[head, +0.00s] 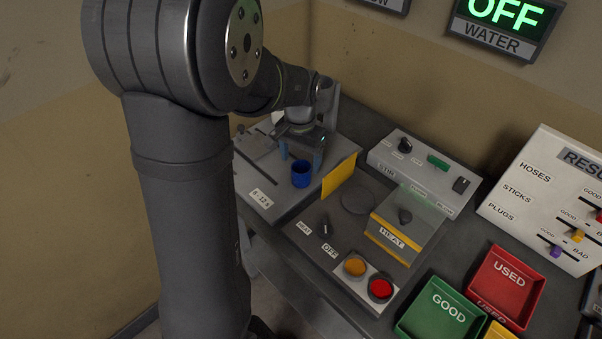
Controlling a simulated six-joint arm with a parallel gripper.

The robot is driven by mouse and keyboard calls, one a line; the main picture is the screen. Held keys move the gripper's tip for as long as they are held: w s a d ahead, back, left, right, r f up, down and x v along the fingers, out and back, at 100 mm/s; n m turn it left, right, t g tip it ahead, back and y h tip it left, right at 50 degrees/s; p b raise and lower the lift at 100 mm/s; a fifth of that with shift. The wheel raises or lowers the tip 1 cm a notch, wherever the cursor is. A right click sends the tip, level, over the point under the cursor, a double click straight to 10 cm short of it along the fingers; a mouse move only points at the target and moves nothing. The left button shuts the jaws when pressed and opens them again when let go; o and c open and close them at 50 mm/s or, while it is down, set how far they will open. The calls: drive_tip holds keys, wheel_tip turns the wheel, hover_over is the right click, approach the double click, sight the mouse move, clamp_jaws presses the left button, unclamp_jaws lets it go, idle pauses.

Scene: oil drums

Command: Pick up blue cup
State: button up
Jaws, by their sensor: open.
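A small blue cup (301,175) stands upright on the grey plate at the left of the bench, in the middle of the head view. My gripper (301,148) is just behind and above the cup, pointing down toward the plate. It is small and partly in shadow here; its fingers look apart, with no object seen between them. A blue shape shows around the fingers, and I cannot tell what it is. The cup appears in front of the gripper, not between its fingers.
A yellow upright panel (339,177) stands close to the right of the cup. Further right are a heater box (404,222), a stir unit (425,175), orange and red buttons (368,278), a green GOOD tray (401,328) and a red USED tray (533,310). A wall stands behind.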

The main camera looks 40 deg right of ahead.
sight(301, 166)
drive_tip(key=shift+f, duration=2.75)
drive_tip(key=shift+c, duration=0.4)
drive_tip(key=c, duration=0.9)
